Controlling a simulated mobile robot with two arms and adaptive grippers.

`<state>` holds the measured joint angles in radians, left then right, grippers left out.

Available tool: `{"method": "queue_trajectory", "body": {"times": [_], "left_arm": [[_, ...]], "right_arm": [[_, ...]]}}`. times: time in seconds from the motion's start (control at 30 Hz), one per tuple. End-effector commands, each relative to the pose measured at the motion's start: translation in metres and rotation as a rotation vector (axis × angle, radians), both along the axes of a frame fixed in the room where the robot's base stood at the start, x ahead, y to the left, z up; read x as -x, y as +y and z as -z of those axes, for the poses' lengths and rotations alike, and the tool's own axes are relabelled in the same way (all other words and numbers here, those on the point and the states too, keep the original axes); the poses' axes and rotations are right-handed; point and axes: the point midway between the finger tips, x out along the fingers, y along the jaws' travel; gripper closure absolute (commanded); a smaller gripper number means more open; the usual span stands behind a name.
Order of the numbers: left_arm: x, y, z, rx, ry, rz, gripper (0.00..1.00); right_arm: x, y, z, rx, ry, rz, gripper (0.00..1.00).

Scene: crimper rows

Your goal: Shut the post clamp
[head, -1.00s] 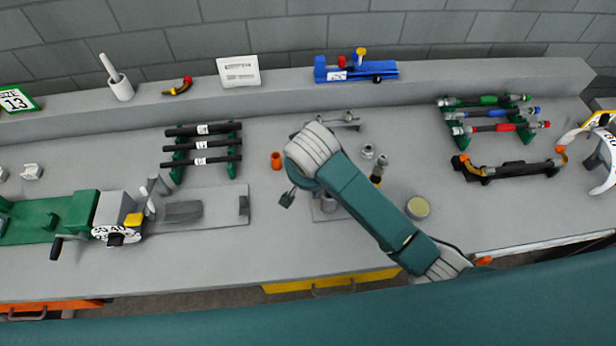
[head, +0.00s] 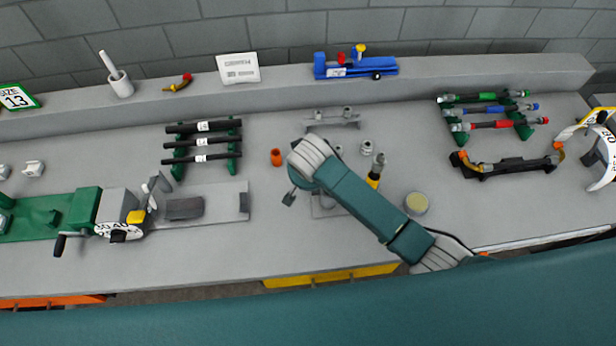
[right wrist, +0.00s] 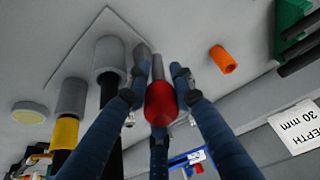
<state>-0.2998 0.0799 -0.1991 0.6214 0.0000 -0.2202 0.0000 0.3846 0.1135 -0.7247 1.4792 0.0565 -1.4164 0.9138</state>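The post clamp is mostly hidden under my right arm in the head view; a bit of a grey plate (head: 322,208) shows below the arm. In the right wrist view the grey plate (right wrist: 105,28) carries upright grey parts, and a red knob (right wrist: 160,103) on a grey rod points toward the camera. My right gripper (right wrist: 159,88) has its dark fingers on both sides of the red knob. They look apart, with small gaps beside it; firm contact is not visible. My left gripper is not in view.
A yellow-banded post (head: 375,172) and a round tin (head: 416,203) stand right of my arm. A grey bracket (head: 331,119) lies behind. The front bench strip is clear.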

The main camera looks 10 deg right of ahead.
Motion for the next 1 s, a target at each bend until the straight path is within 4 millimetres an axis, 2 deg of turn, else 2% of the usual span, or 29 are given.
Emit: {"method": "queue_trajectory", "body": {"times": [0.4, 0.67, 0.87, 1.0], "left_arm": [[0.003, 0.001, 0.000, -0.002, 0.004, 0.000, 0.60], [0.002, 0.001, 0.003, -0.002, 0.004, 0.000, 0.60], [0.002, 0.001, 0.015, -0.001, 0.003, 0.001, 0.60], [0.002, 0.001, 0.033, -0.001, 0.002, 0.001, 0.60]], "right_arm": [[0.002, 0.002, 0.000, -0.002, -0.006, -0.002, 1.00], [0.010, 0.002, 0.004, -0.004, -0.097, -0.004, 1.00], [0.020, 0.003, 0.012, -0.006, -0.241, -0.003, 1.00], [0.026, 0.003, 0.018, -0.006, -0.351, -0.002, 1.00]]}}
